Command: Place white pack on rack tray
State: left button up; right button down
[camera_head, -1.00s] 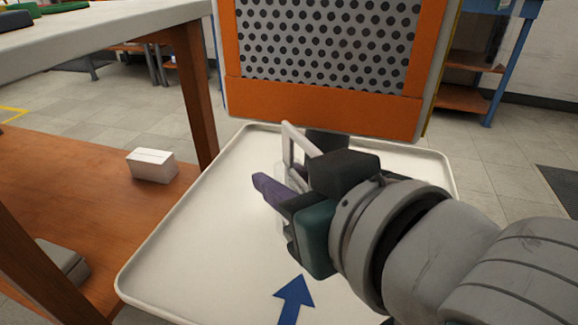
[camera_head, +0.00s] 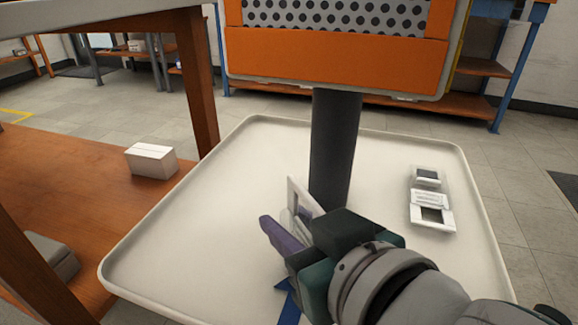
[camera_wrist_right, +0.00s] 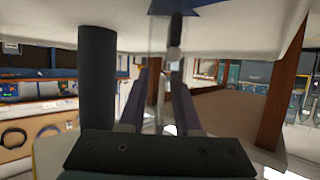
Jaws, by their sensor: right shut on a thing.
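My right gripper (camera_head: 285,235) is shut on a white pack (camera_head: 299,202), which stands up on edge between purple fingers above the tray. It looks like a thin white frame with a clear part; its lower part is hidden by the gripper. In the right wrist view the fingers (camera_wrist_right: 165,105) close around a thin, edge-on piece. The rack tray (camera_head: 190,240) is a wide off-white tray with a raised rim. Another white pack (camera_head: 431,219) lies flat on its right side. I cannot tell whether the held pack touches the tray. My left gripper is not in view.
A dark post (camera_head: 335,140) rises from the tray under an orange panel (camera_head: 330,58). A blue arrow (camera_head: 288,303) marks the tray's front. A small white box (camera_head: 151,161) stands on a wooden shelf (camera_head: 80,180) at left. The tray's left part is clear.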

jog(key=c, duration=0.6)
grip_release()
jog(key=shift+r, duration=0.15)
jog(key=shift+s+d+r+p, duration=0.2)
jog(key=shift+s+p, duration=0.15)
jog(key=shift+p, duration=0.1)
jog(key=p+v, duration=0.4)
jog(key=v, duration=0.7)
jog(key=d+g+h, duration=0.1)
jog(key=d, duration=0.1)
jog(key=d+f+m+h, duration=0.1)
jog(key=d, duration=0.2)
jog(key=s+d+f+m+g+h, duration=0.1)
jog(key=d+h, duration=0.1)
jog(key=shift+d+f+g, duration=0.2)
jog(key=shift+d+g, duration=0.05)
jog(key=shift+g, duration=0.05)
jog(key=s+d+f+m+g+h, duration=0.1)
jog(key=s+d+g, duration=0.4)
jog(key=s, duration=0.4)
jog(key=shift+d+f+g+h, duration=0.2)
jog(key=shift+d+g+h, duration=0.15)
jog(key=shift+g+h, duration=0.05)
